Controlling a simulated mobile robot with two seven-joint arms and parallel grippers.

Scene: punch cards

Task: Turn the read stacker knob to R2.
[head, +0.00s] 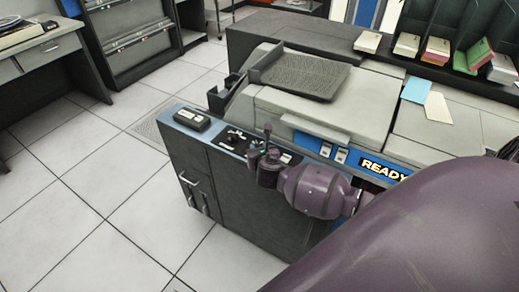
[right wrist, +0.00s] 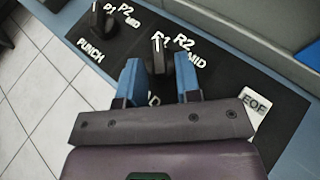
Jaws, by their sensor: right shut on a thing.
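The read stacker knob (right wrist: 160,54) is black and stands between the blue fingertips of my right gripper (right wrist: 160,72) in the right wrist view. Its far end, with a white mark, lies by the R1 label; the R2 label (right wrist: 184,41) is just to the right. The right gripper is shut on this knob. In the head view my right gripper (head: 267,160) is over the blue-topped front ledge of the machine (head: 286,84), and I cannot make out the knob there. My left gripper is not in view.
The punch knob (right wrist: 98,20), with P1 and P2 labels, stands to the left on the same black panel. A pale EOF button (right wrist: 255,106) is to the right. A small black box (head: 192,119) lies on the ledge's left end. Tiled floor is clear at left.

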